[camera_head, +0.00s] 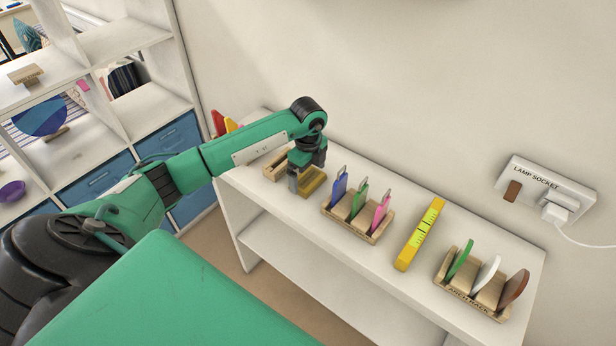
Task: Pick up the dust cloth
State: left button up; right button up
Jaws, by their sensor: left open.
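A mustard-coloured piece (314,184) lies at the wooden tray on the white shelf top; it may be the dust cloth, but I cannot tell for sure. My left gripper (303,182) points down right over it, with its fingers apart. The gripper and wrist hide part of the piece and tray, and I cannot tell whether the fingers touch it. My right gripper is not in view.
The wooden tray (272,171) stands on the white shelf unit (393,284). To the right are a rack (369,236) with blue, green and pink tools, a yellow marked bar (406,257) and an arch rack (463,291). A lamp socket (527,185) is on the wall.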

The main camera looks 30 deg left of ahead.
pick_arm(q)
jog(key=shift+f, duration=0.7)
jog(key=c, duration=0.8)
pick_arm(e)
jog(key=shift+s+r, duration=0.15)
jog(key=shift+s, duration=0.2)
pick_arm(q)
jog(key=shift+o, duration=0.2)
jog(key=shift+r, duration=0.1)
jog(key=shift+w+r, duration=0.1)
jog(key=shift+r, duration=0.5)
notch_tip(320, 180, up, 13)
jog(key=b, duration=0.4)
notch_tip(320, 180, up, 4)
send_over(308, 178)
jog(key=shift+r+p, duration=0.35)
jog(key=shift+r, duration=0.5)
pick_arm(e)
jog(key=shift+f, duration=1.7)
